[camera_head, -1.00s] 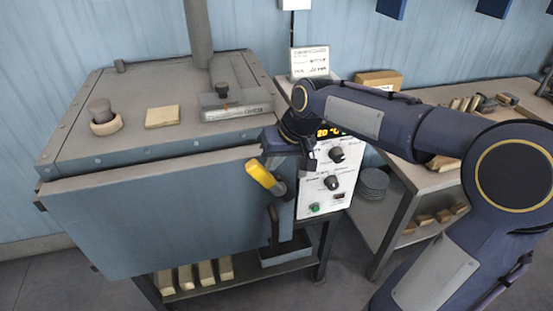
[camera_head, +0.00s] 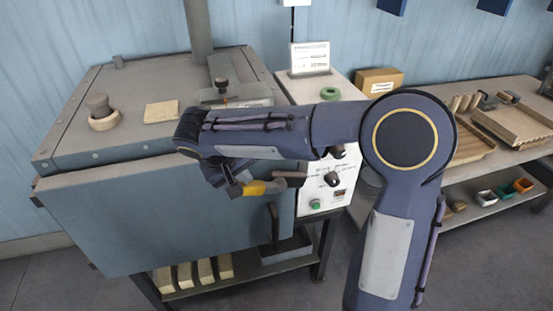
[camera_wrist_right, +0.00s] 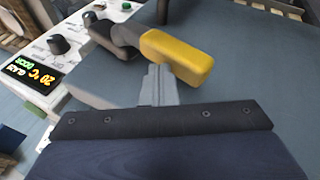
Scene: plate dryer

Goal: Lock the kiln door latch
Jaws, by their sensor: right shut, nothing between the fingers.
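The kiln door latch (camera_head: 265,187) is a dark lever with a yellow grip at the right edge of the blue-grey kiln door (camera_head: 150,225). The lever lies nearly level, its yellow end pointing left and slightly down. In the right wrist view the yellow grip (camera_wrist_right: 180,55) crosses just beyond my fingertips. My right gripper (camera_head: 232,187) is shut and empty at the grip's left end, and it also shows in the right wrist view (camera_wrist_right: 158,85). I cannot tell whether the fingertips touch the grip. My right forearm hides the door's upper right part. My left gripper is out of view.
The control panel (camera_head: 325,190) with knobs stands right of the door. A dark vertical handle (camera_head: 274,225) is below the latch. A side table (camera_head: 490,110) with trays stands at the right. The space before the door's left half is clear.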

